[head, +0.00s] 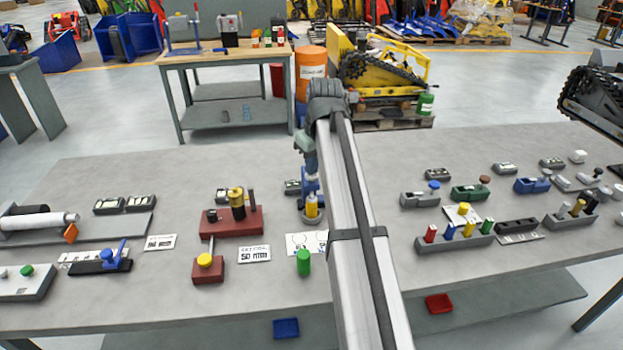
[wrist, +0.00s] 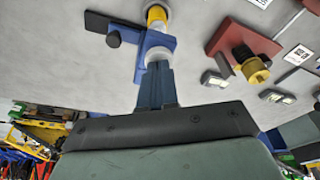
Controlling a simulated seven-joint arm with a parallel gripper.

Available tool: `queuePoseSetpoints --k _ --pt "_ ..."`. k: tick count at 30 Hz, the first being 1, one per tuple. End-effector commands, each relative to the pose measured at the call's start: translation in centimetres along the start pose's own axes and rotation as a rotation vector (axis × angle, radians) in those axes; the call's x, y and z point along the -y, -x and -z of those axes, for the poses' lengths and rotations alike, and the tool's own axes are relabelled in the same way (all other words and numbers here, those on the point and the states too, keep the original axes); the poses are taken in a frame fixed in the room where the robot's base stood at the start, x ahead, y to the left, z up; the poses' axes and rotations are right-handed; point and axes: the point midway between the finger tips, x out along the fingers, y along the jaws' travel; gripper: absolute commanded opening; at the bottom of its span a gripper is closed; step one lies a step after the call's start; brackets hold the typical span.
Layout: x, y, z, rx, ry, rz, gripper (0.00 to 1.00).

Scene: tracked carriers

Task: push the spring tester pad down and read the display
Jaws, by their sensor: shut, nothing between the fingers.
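What looks like the spring tester is a blue stand with a yellow and white cylinder (head: 311,206), partly behind my arm in the head view. In the wrist view its blue bracket (wrist: 140,41) and yellow and white cylinder (wrist: 156,14) lie just beyond my fingertips. A round white part (wrist: 158,55), perhaps the pad, shows right at the tips; I cannot tell whether they touch it. My gripper (wrist: 157,70) is shut and empty, over the stand. A small grey box with a display (head: 292,187) is beside the stand, also in the wrist view (wrist: 215,79); its reading is too small.
A red base with yellow and black cylinders (head: 232,221) stands to the left of the tester. A green cylinder (head: 304,263) stands nearer the front edge of the grey table (head: 130,310). A rack of coloured pegs (head: 455,240) is to the right of my arm.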

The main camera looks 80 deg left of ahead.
Motion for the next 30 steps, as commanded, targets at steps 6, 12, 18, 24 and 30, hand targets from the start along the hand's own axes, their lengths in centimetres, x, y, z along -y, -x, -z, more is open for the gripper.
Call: queuePoseSetpoints --k 6,12,18,24,30 --pt "0.02 -0.46 -0.13 0.001 0.0 0.0 0.0" --pt "0.02 -0.53 -0.14 0.001 0.0 0.001 0.0" --pt "0.03 -0.56 -0.16 0.002 0.0 0.001 0.0" --pt "0.04 -0.82 -0.23 0.002 0.0 0.001 0.0" --pt "0.04 -1.08 -0.28 0.003 0.0 0.001 0.0"
